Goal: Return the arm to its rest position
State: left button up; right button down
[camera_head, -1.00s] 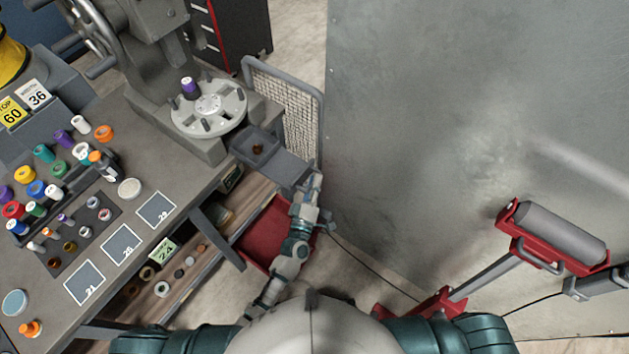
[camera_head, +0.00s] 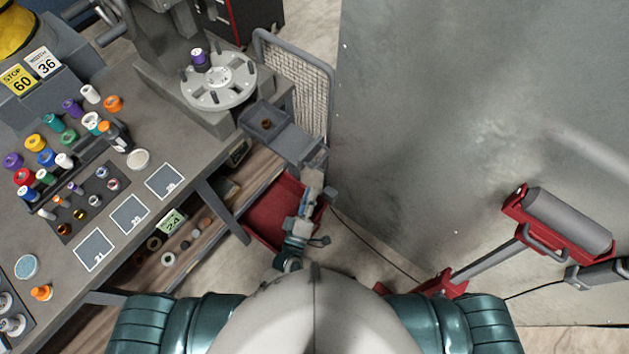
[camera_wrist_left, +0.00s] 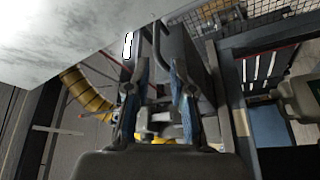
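My left arm shows in the head view just in front of my body, with its left gripper (camera_head: 314,176) beside the table's right edge, above a red bin (camera_head: 265,228). In the left wrist view the two blue-padded fingers of the left gripper (camera_wrist_left: 160,85) stand apart, with nothing held between them. A grey and white shape behind the fingers is too dark to name. My right gripper is not in view; only my teal shoulder shows on that side.
The workbench (camera_head: 150,210) on the left carries several coloured spools and a round turntable (camera_head: 219,88). A small grey tray (camera_head: 265,122) juts out near my left gripper. A large metal panel (camera_head: 440,130) and a red roller stand (camera_head: 558,225) are on the right.

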pick_arm(q)
jog(key=shift+s, duration=0.2)
dwell(0.4)
jog(key=s+a+f+m+g, duration=0.1)
jog(key=a+f+m+g, duration=0.15)
jog(key=f, duration=0.75)
jog(key=s+a+f+m+g, duration=0.1)
jog(key=f+m+g, duration=0.15)
jog(key=f, duration=0.75)
jog(key=s+a+f+m+g+y, duration=0.1)
jog(key=s+a+f+g+y, duration=0.25)
jog(key=f, duration=0.55)
jog(key=s+a+f+m+g+h, duration=0.1)
jog(key=s+a+f+m+g, duration=0.1)
jog(key=s+a+f, duration=0.4)
jog(key=s+a+f+m+g+y, duration=0.1)
jog(key=s+a+f+g, duration=0.1)
jog(key=s+f, duration=0.3)
jog(key=s+a+f+g+y, duration=0.1)
jog(key=s+a+f+g, duration=0.2)
jog(key=s, duration=0.8)
jog(key=s+a+f+m+g+y, duration=0.1)
jog(key=s+a+f+g+y, duration=0.1)
jog(key=s+a+f, duration=0.3)
jog(key=s+f+g, duration=0.1)
jog(key=s, duration=0.2)
jog(key=shift+s+f+m, duration=0.2)
jog(key=shift+f+m, duration=0.1)
jog(key=shift+f, duration=0.1)
